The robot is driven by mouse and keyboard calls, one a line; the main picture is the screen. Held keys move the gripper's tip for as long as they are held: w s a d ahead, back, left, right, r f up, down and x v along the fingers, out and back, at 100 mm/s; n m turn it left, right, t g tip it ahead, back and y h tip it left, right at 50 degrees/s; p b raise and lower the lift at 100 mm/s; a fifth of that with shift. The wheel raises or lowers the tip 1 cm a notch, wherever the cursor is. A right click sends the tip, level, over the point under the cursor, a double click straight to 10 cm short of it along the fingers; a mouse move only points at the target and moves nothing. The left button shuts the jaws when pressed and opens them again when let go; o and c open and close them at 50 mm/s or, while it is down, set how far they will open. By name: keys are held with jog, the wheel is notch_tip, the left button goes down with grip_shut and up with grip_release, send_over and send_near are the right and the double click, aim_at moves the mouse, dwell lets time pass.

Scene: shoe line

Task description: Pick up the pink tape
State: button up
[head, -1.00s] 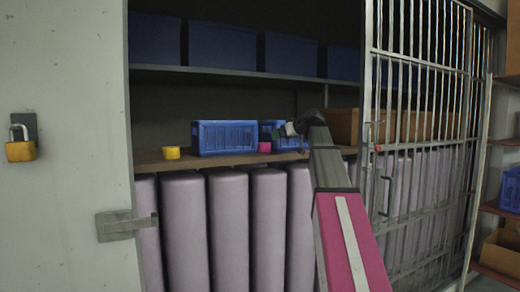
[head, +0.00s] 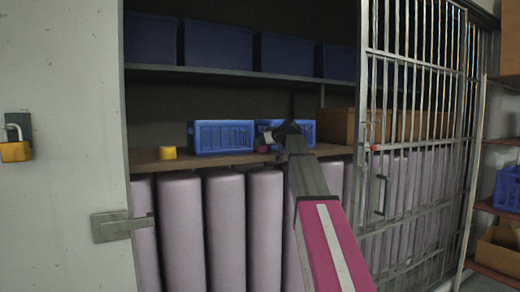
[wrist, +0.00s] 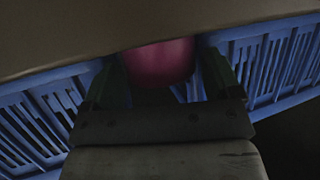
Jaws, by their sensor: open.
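The pink tape (head: 261,149) sits on the wooden middle shelf, between two blue crates, and is partly hidden by my gripper in the head view. In the wrist view the pink tape (wrist: 160,62) shows at the centre top, between the two dark fingers. My gripper (wrist: 163,76) is open, with one finger on each side of the tape. I cannot tell whether the fingers touch it. In the head view my gripper (head: 279,136) is at the shelf in front of the right blue crate.
A blue crate (head: 221,137) stands left of the tape and another blue crate (head: 307,130) right of it. A yellow tape (head: 168,153) lies further left. Lilac padded columns (head: 182,235) stand below the shelf (head: 145,163). A barred gate (head: 415,130) is at right.

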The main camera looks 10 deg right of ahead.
jog(key=c, duration=0.7)
